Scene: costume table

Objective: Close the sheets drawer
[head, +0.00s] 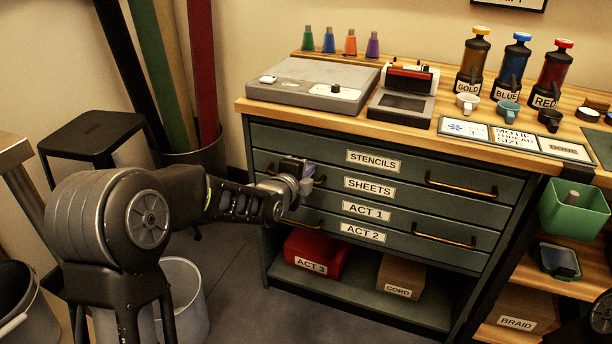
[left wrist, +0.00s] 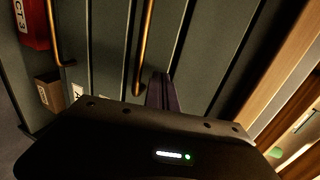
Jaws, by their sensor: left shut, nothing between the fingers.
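The dark green drawer cabinet stands under the wooden worktop. Its sheets drawer (head: 411,200) carries a white SHEETS label (head: 369,188), below the STENCILS drawer (head: 437,176). The drawer fronts look nearly flush in the head view; I cannot tell how far the sheets drawer stands out. My left gripper (head: 306,180) is shut and empty at the left part of the upper drawer fronts, covering part of a brass handle there. In the left wrist view its fingers (left wrist: 162,92) point at the green fronts beside a brass handle (left wrist: 145,45); contact is unclear. My right gripper is not in view.
Below are the ACT 1 (head: 366,212) and ACT 2 (head: 362,233) drawers, then an open shelf with a red box (head: 316,254) and a cardboard box (head: 401,275). A black stool (head: 92,130) and a bin (head: 181,287) stand at left. Bottles and machines fill the worktop.

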